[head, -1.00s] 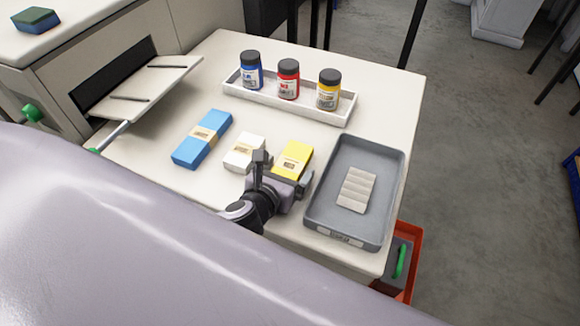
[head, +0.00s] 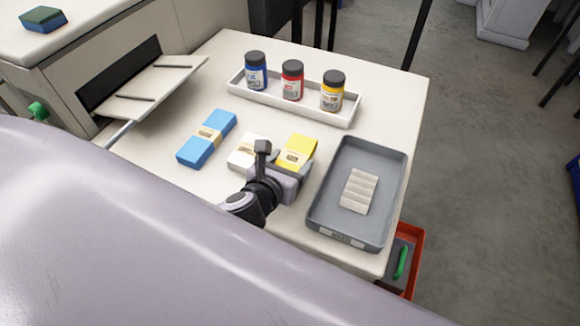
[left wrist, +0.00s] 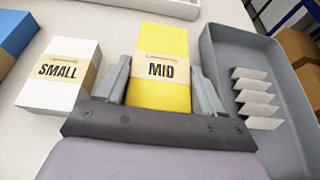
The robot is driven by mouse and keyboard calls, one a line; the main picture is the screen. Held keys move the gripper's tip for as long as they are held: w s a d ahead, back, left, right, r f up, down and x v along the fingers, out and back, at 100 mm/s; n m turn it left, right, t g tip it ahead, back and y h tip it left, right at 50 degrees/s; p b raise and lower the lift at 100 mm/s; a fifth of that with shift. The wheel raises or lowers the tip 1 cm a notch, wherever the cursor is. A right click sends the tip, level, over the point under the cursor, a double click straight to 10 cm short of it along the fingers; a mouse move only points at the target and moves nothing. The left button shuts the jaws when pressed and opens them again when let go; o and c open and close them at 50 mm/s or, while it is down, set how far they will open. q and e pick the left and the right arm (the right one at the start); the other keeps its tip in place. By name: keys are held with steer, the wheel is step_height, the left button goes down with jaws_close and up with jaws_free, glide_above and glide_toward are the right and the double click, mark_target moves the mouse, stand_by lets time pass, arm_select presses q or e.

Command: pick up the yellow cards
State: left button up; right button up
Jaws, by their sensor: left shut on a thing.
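The yellow cards (head: 297,152) are a stack with a paper band, which reads "MID" in the left wrist view (left wrist: 160,45). They lie on the white table between the white cards and the grey tray. My left gripper (head: 291,168) is at the near end of the yellow stack. In the left wrist view its two fingers (left wrist: 161,85) stand on either side of the stack and are shut on it. My right gripper is not in view.
White cards (head: 243,149) banded "SMALL" and blue cards (head: 207,138) lie to the left. A grey tray (head: 330,228) holding pale strips stands close on the right. Behind is a white tray (head: 312,109) with three paint jars.

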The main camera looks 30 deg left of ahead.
arm_select(q)
step_height(320, 180, up, 17)
steer(key=p, duration=0.1)
steer(key=shift+m+h, duration=0.3)
steer(key=shift+h, duration=0.1)
steer(key=s+f, duration=0.1)
steer(key=f, duration=0.1)
steer(key=s+f, duration=0.1)
steer(key=s, duration=0.1)
steer(key=shift+a+f, duration=0.2)
steer(key=shift+f, duration=0.15)
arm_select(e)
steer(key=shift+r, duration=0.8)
arm_select(q)
steer(key=shift+w, duration=0.15)
